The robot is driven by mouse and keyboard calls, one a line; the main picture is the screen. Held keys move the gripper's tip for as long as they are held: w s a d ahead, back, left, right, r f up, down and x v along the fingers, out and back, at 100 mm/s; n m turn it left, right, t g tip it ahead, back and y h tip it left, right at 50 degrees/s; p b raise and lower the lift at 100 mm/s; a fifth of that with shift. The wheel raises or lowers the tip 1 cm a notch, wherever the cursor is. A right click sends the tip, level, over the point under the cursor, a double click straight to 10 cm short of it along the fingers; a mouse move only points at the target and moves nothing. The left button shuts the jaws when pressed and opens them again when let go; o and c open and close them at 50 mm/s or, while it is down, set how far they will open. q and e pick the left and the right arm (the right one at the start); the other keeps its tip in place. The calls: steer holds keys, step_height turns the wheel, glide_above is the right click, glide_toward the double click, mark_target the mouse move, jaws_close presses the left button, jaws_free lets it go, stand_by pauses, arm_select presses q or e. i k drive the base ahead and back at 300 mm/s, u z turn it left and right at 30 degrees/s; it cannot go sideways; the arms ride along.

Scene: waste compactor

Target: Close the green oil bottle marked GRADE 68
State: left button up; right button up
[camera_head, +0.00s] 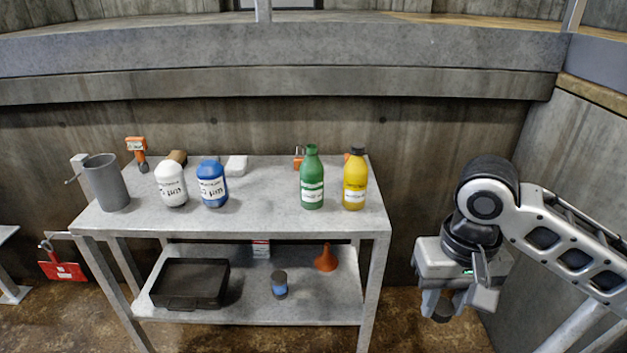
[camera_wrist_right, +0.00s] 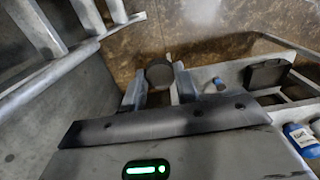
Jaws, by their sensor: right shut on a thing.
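The green oil bottle (camera_head: 312,180) stands upright on the grey table's top shelf, right of the middle. Its neck shows green, with no dark cap on it; its label is too small to read. My right gripper (camera_head: 446,302) is to the right of the table, apart from the bottle, pointing down. It is shut on a small dark round cap (camera_head: 442,310), which also shows between the fingers in the right wrist view (camera_wrist_right: 159,73). My left gripper is not in view.
A yellow bottle (camera_head: 355,181) with a dark cap stands close to the right of the green one. White (camera_head: 171,186) and blue (camera_head: 212,186) containers and a grey cylinder (camera_head: 106,184) stand left on the table (camera_head: 265,219). The lower shelf holds a black case (camera_head: 190,284) and an orange funnel (camera_head: 326,260).

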mark_target(312, 169)
steer(key=i, duration=0.95)
